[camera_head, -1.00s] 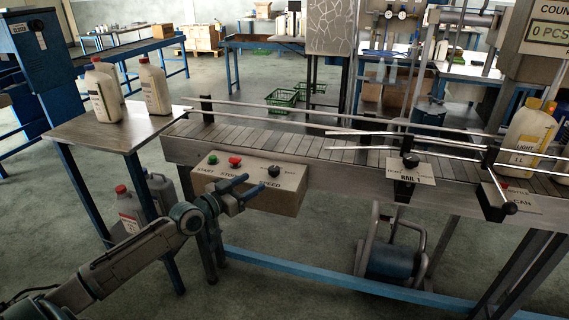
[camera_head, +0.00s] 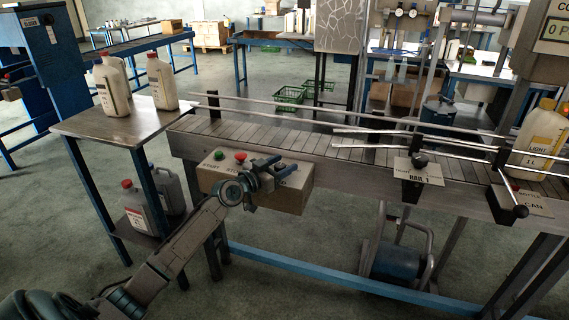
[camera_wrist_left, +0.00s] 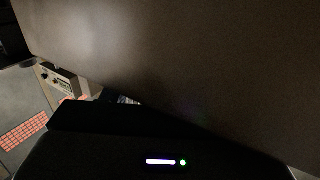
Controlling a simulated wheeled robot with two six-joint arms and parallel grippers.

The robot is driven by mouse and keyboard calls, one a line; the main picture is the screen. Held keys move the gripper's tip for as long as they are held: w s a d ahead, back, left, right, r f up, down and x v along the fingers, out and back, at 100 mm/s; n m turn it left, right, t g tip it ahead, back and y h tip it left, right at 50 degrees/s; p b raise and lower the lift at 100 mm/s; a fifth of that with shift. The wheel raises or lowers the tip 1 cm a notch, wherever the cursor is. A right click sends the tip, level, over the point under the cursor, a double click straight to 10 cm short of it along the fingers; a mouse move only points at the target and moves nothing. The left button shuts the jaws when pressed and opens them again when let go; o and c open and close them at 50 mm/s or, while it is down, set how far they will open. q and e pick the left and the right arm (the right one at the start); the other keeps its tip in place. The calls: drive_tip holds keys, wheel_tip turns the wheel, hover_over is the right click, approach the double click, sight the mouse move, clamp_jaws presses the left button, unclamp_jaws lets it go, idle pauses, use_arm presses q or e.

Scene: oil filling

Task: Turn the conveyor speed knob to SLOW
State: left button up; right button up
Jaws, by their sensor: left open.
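The control box (camera_head: 290,201) hangs on the near side of the conveyor at its left end. Its sloped top carries a green button (camera_head: 219,155), a red button (camera_head: 240,156) and, to their right, the speed knob. My left gripper (camera_head: 277,166) is open over the right part of this panel, its fingers pointing right and away. The fingers cover the knob, so its setting and any contact cannot be told. The left wrist view is mostly filled by a close brown surface that I cannot identify. My right gripper is not in view.
The conveyor (camera_head: 330,150) runs right, with guide rails above it and a RAIL 1 panel (camera_head: 419,170).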

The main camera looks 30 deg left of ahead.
use_arm(q)
drive_tip(key=shift+w+d, duration=0.2)
drive_tip(key=shift+w, duration=0.45)
drive_tip(key=c, duration=1)
